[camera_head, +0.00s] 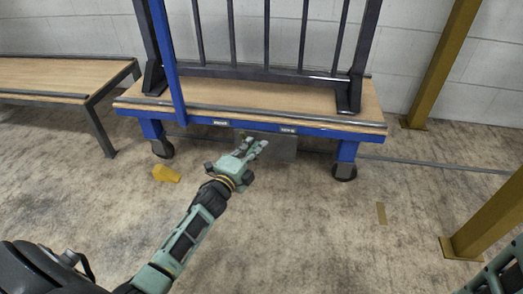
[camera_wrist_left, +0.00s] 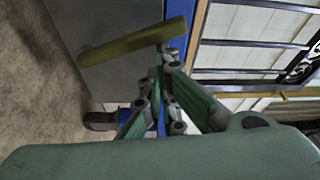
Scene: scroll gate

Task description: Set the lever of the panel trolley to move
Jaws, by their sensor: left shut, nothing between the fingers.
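The panel trolley (camera_head: 330,126) has a blue frame, a wooden deck and dark castors, and carries an upright dark barred panel (camera_head: 266,70). A grey plate (camera_head: 283,148) hangs below the rail. In the left wrist view an olive-yellow bar (camera_wrist_left: 130,39), which looks like the lever, crosses in front of the grey plate (camera_wrist_left: 122,78). My left gripper (camera_head: 256,145) is shut and empty just in front of the rail; its fingertips (camera_wrist_left: 166,58) are close to the bar. I cannot tell whether they touch.
A yellow wedge (camera_head: 165,174) lies on the floor left of my left gripper. A wooden bench (camera_head: 60,74) stands at the left. Yellow posts (camera_head: 440,65) stand at the right. A grey rail (camera_head: 435,165) runs along the floor. The floor in front is mostly clear.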

